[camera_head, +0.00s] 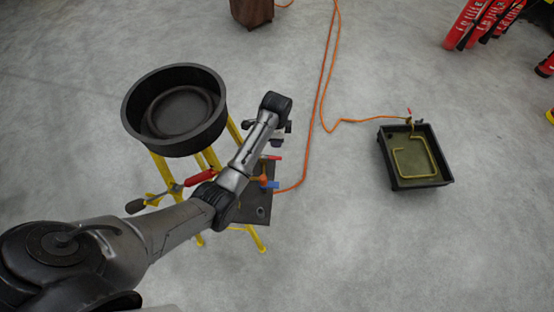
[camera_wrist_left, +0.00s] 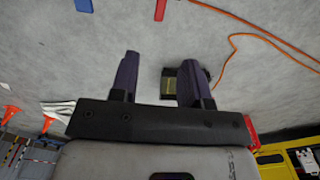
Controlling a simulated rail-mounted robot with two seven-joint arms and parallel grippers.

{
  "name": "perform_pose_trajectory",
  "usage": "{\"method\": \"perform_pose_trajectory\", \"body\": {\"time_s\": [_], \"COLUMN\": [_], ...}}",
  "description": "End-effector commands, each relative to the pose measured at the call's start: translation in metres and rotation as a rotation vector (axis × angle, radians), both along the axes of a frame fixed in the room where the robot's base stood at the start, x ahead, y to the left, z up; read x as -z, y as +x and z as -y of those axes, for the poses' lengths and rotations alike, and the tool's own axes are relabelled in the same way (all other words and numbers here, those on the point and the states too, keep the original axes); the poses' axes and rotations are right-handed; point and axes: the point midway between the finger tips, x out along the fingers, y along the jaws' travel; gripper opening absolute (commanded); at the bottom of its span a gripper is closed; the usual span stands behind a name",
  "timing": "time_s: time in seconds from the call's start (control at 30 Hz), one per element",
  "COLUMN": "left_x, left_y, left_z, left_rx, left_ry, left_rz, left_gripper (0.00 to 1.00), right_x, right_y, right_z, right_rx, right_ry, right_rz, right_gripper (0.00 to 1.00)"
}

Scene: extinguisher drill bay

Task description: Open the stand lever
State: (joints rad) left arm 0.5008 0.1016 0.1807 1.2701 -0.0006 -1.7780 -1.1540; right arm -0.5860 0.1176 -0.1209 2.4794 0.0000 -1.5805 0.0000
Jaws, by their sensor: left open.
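The stand has yellow legs (camera_head: 204,160) and carries a round black pan (camera_head: 178,137). A red lever (camera_head: 273,158) and a blue handle (camera_head: 270,185) show at the orange valve on the stand's dark lower plate (camera_head: 259,211). A red piece (camera_wrist_left: 160,9) and a blue piece (camera_wrist_left: 84,5) also show at the top edge of the left wrist view, beyond my fingertips. My left gripper (camera_head: 283,136) is above and beside the red lever, partly hidden by my wrist. In the left wrist view its fingers (camera_wrist_left: 160,72) are apart with nothing gripped. My right gripper is out of view.
A red-gripped bar (camera_head: 199,179) lies across the stand, partly behind my arm. An orange hose (camera_head: 317,105) runs over the floor. A black tray (camera_head: 421,183) with a yellow pipe stands right. Red extinguishers (camera_head: 482,22) stand at upper right. Floor between is clear.

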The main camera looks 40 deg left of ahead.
Motion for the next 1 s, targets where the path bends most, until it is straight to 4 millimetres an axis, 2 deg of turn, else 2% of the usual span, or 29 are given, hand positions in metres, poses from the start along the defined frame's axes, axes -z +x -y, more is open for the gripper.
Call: {"method": "perform_pose_trajectory", "body": {"time_s": [0.17, 0.6, 0.8, 1.0], "left_x": [0.023, 0.103, 0.125, 0.135], "left_y": [0.001, 0.001, 0.001, 0.001], "left_z": [0.000, 0.001, 0.000, 0.001], "left_rx": [0.007, 0.006, 0.005, 0.006], "left_ry": [-0.005, -0.003, -0.003, -0.003], "left_rz": [-0.005, -0.004, -0.003, -0.002], "left_gripper": [0.43, 0.43, 0.43, 0.43], "right_x": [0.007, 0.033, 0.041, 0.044], "right_y": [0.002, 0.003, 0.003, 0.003], "right_z": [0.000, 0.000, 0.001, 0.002], "right_rx": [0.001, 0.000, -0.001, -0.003], "right_ry": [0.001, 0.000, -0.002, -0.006], "right_rz": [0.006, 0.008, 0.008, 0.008], "right_gripper": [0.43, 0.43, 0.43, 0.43]}}
